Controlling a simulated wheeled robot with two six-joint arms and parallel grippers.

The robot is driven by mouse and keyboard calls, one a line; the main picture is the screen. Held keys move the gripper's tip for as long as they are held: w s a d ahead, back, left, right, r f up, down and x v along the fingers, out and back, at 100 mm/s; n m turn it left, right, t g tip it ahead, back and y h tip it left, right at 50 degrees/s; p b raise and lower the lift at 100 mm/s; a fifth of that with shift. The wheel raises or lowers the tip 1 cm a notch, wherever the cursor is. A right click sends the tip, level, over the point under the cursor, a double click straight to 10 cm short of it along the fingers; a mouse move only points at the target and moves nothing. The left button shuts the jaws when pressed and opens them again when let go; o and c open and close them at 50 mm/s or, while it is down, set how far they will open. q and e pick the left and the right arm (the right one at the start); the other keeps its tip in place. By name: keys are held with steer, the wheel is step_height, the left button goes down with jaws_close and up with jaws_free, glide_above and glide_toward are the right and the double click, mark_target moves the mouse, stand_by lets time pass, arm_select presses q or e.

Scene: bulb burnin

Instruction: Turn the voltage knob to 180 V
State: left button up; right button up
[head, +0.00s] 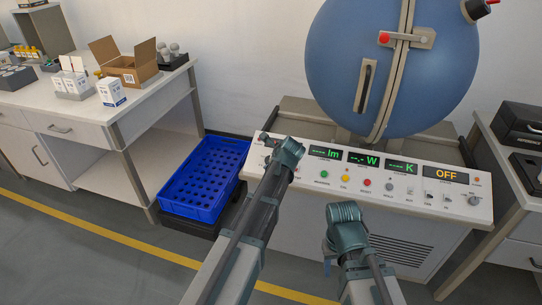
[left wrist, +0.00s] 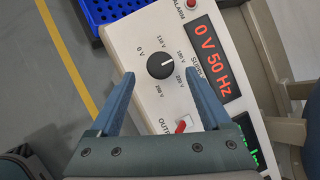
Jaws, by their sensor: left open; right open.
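The voltage knob (left wrist: 161,66) is round and black, on the white panel (left wrist: 135,25), with voltage labels from 0 V to 260 V around it. I cannot read its pointer with certainty. The red display (left wrist: 212,58) beside it reads 0 V 50 Hz. My left gripper (left wrist: 159,77) is open, its fingertips apart on either side of the knob's near edge and not closed on it. In the head view my left arm hides the knob. My right gripper (head: 331,258) is open and empty, in front of the console.
A red output switch (left wrist: 183,126) lies close to the right finger. The console (head: 400,195) also carries buttons and displays, one reading OFF, below a blue sphere (head: 345,70). A blue crate (head: 185,208) stands left of it. A table with a carton (head: 125,65) is farther left.

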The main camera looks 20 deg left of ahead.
arm_select(q)
steer(key=p+v, duration=0.5)
steer(key=v, duration=0.4)
steer(key=shift+s+r+p, duration=0.15)
steer(key=shift+r+p, duration=0.15)
steer(key=shift+d, duration=0.1)
steer(key=s+d+r+n+g+h+p, duration=0.2)
steer(key=s+d+n+g+p, duration=0.2)
steer(key=s+n, duration=0.4)
steer(key=s+d+r+n+g+h+p, duration=0.1)
steer(key=s+d+n+p, duration=0.5)
steer(key=s, duration=1.3)
steer(key=d+r+n+g, duration=0.1)
steer(key=n+g, duration=0.1)
steer(key=n, duration=0.1)
steer(key=shift+s+r+g+h+p, duration=0.25)
steer(key=shift+g+h+p, duration=0.15)
